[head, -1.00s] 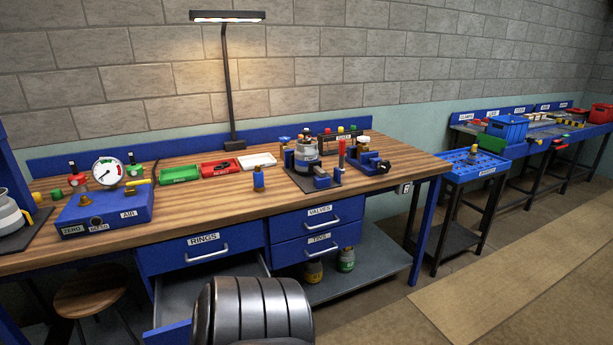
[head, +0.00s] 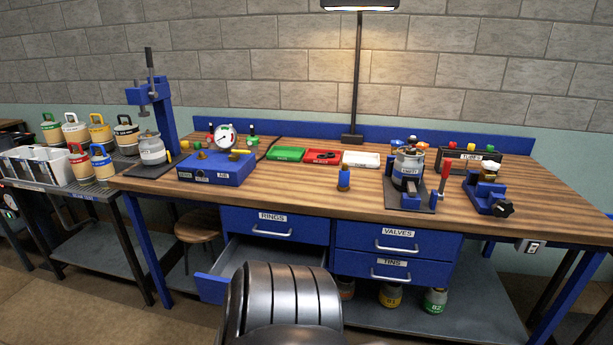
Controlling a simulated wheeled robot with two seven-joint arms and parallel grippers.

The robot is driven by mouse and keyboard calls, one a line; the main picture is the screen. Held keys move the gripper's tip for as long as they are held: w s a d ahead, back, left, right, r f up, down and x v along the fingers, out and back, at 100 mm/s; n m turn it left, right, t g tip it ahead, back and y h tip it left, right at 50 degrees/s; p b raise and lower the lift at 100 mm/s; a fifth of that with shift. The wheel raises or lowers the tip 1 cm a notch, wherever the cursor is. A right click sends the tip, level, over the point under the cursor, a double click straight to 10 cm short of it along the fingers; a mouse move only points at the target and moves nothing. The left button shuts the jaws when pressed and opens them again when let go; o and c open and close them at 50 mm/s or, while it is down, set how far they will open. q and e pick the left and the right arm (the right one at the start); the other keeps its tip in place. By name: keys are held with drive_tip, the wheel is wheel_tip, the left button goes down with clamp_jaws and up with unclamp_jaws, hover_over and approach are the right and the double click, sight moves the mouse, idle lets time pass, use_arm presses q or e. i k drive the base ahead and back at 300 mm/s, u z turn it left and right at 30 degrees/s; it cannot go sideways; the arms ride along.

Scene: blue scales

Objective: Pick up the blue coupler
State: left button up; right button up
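A small blue piece with a brass-coloured top (head: 344,178), which looks like the blue coupler, stands upright on the wooden bench top (head: 300,202) near its front edge. It is in the middle of the head view, in front of the white tray and apart from other things. It is too small to make out fine detail. Neither of my grippers shows in the head view.
Behind the small blue piece are green (head: 287,154), red (head: 322,157) and white (head: 361,159) trays. A blue gauge box (head: 215,168) is left; a canister on a stand (head: 408,170) is right. Bench wood around the piece is clear.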

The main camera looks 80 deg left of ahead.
sight(344, 174)
drive_tip(key=u, duration=0.9)
drive_tip(key=i, duration=0.85)
drive_tip(key=u, duration=0.75)
